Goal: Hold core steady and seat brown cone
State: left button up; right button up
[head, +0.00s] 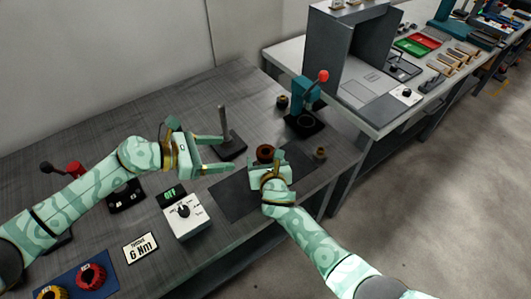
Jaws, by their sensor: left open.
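A reddish-brown round piece (265,151), which looks like the core, stands on the dark mat (232,198). My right gripper (269,170) is right in front of it. The gripper's body hides its fingertips, so I cannot tell whether they grip it. A small brownish piece (320,153), perhaps the brown cone, stands to the right, apart from both grippers. My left gripper (229,154) is open and empty, left of the reddish-brown piece, its two fingers pointing right.
A grey post on a dark base (231,144) stands behind my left gripper. A teal press with a red knob (304,100) and a small dark piece (282,101) are farther back.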

jog(key=shift+s, duration=0.1)
jog(key=v, duration=1.2)
